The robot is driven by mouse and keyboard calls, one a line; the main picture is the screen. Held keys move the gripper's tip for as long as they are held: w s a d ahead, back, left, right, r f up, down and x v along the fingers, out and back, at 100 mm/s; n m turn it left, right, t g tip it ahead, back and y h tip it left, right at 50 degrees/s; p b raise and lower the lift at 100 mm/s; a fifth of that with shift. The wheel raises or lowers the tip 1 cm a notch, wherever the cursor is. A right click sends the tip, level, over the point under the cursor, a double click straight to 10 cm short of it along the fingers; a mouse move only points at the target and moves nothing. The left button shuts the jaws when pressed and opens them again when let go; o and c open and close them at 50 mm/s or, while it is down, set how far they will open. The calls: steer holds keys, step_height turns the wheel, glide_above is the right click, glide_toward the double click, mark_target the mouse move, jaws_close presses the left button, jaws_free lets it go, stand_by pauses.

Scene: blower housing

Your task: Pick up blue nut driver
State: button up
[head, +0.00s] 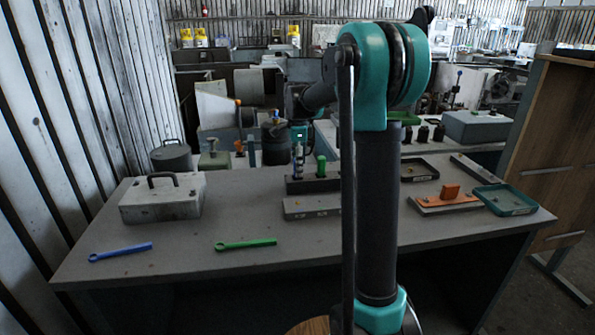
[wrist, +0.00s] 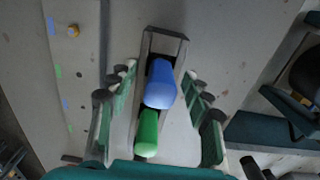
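The blue nut driver's rounded handle (wrist: 160,85) shows in the wrist view, standing in a dark rack (wrist: 165,44). A green handle (wrist: 147,132) stands beside it; in the head view this green handle (head: 321,166) stands in the rack on the table. My gripper (wrist: 158,82) is open, with its fingers on both sides of the blue handle and gaps visible between them. It points down over the rack. In the head view, my gripper and the blue handle overlap and are small. The driver's shaft is hidden.
A blue wrench (head: 120,251) and a green wrench (head: 246,243) lie on the table's left front. A grey case (head: 161,202) stands behind them. An orange part (head: 451,192) and a green tray (head: 504,200) are on the right. My arm hides the table's middle.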

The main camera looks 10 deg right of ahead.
jaws_close()
steer(key=shift+r, duration=0.1)
step_height(320, 180, up, 20)
stand_by(0.7)
